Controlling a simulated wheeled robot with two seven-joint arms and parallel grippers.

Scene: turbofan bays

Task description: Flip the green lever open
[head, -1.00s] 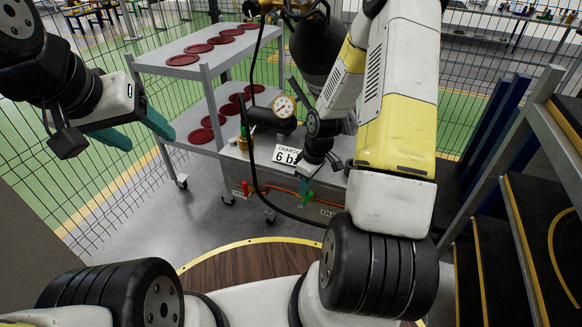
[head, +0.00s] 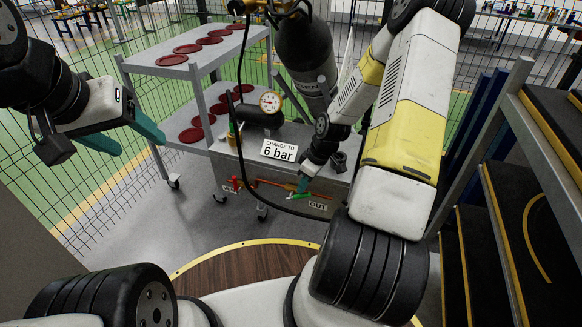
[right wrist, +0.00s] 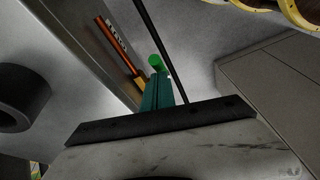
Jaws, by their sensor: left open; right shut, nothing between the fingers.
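The green lever (head: 302,186) sits near the right end of the orange pipe, by the OUT label on the front of the grey cart. In the right wrist view its bright green rounded end (right wrist: 156,62) shows just beyond my fingertips. My right gripper (head: 307,175) points down at the lever, with its teal fingers shut and empty. In the right wrist view the right gripper (right wrist: 156,82) overlaps the lever's lower part, and I cannot tell whether they touch. My left gripper (head: 139,147) is open and empty, far left of the lever.
A red lever (head: 235,183) sits at the pipe's left end. The pressure gauge (head: 270,101), black tank and "6 bar" sign (head: 279,150) stand above. A shelf trolley (head: 190,72) with red discs is behind left. A dark-panelled rack (head: 520,200) stands at right.

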